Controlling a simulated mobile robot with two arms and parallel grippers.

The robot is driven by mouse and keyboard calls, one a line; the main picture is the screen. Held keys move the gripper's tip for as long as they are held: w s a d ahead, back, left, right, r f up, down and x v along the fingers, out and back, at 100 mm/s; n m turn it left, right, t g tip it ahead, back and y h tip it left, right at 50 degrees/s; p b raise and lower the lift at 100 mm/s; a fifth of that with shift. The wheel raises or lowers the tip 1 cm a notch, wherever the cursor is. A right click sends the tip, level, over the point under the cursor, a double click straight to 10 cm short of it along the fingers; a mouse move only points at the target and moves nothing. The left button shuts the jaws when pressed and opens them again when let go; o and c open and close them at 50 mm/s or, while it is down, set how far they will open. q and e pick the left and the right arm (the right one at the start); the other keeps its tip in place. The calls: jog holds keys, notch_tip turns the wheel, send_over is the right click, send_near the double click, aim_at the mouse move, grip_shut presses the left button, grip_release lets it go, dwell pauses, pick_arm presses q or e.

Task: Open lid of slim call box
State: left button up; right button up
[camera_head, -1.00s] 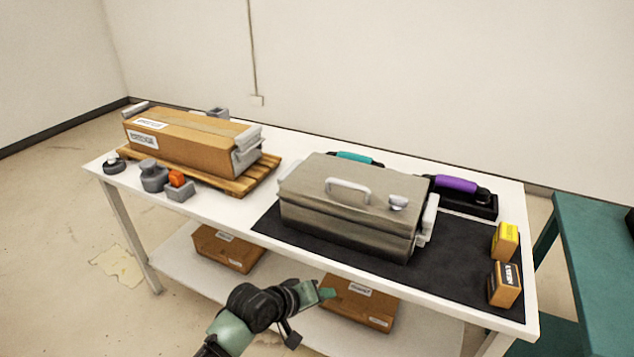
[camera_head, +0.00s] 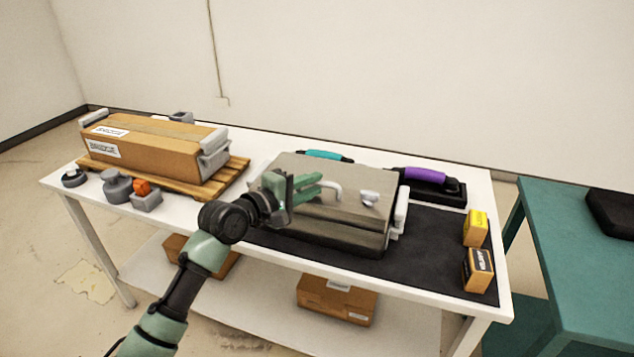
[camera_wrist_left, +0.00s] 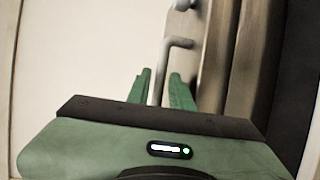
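The call box (camera_head: 345,222) is a taupe metal case, shut, on a black mat at the middle right of the white table. Its lid has a pale bar handle (camera_head: 335,189) and a small pale knob (camera_head: 368,198). My left gripper (camera_head: 318,184) is over the lid's left part, fingers pointing right at the handle and hiding much of it. In the left wrist view the green fingers (camera_wrist_left: 161,78) stand apart, and the handle bar (camera_wrist_left: 165,68) shows in line with the gap between them. I cannot tell if they touch it. My right gripper is out of view.
A brown carton (camera_head: 150,147) sits on a wooden pallet at left, with grey parts in front. Teal (camera_head: 326,155) and purple (camera_head: 424,175) handsets lie behind the call box. Two small yellow-orange boxes (camera_head: 476,228) stand at right. A green table (camera_head: 575,255) is beyond.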

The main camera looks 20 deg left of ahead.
pick_arm(q)
jog(key=shift+x, duration=1.05)
jog(key=shift+f, duration=0.1)
grip_shut()
dwell(0.6)
